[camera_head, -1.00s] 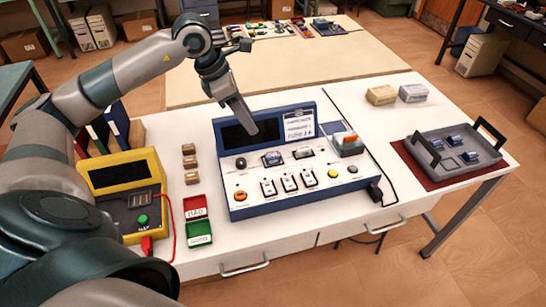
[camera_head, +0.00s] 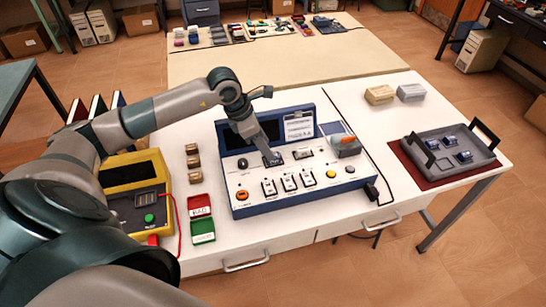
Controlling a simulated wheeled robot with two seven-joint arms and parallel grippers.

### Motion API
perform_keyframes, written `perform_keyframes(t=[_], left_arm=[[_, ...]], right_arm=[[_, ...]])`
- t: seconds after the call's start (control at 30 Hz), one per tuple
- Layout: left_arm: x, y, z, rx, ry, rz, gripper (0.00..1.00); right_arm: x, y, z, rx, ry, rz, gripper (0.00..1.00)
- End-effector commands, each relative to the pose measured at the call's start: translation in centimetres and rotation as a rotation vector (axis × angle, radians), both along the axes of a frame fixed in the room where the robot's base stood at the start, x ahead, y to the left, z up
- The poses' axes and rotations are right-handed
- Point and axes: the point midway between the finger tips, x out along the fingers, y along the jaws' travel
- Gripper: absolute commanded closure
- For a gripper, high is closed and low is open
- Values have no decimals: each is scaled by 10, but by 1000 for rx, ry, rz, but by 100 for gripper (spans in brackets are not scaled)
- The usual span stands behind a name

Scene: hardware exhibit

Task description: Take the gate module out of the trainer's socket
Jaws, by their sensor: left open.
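The trainer (camera_head: 235,212) is a blue box with a white sloped panel and a dark screen, standing on the white table. The gate module (camera_head: 277,161), small and dark blue, sits in the socket on the upper middle of the panel, partly hidden by my left gripper. My left gripper (camera_head: 271,158) points down at the module, with its tips at or just above it. It is open, but I cannot tell whether the fingers touch the module. My right gripper is not in view.
A grey tray (camera_head: 482,164) with several blue modules rests on a red mat at the right. Small boxes (camera_head: 380,94) lie behind right.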

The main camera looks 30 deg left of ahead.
Motion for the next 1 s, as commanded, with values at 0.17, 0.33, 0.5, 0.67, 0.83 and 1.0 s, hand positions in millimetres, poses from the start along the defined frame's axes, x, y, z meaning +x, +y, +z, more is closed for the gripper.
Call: perform_keyframes(t=[0.17,0.33,0.5,0.67,0.83,1.0], left_arm=[[0,0,0,0,0,1,55],[4,-1,-7,-1,3,2,55],[13,-2,-22,-2,3,2,55],[18,-6,-41,-1,3,2,55],[20,-7,-48,0,0,0,55],[20,-7,-48,0,0,0,55]], right_arm=[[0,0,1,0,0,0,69],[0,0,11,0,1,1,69],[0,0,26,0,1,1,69],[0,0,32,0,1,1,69],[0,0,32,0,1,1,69],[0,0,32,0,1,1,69]])
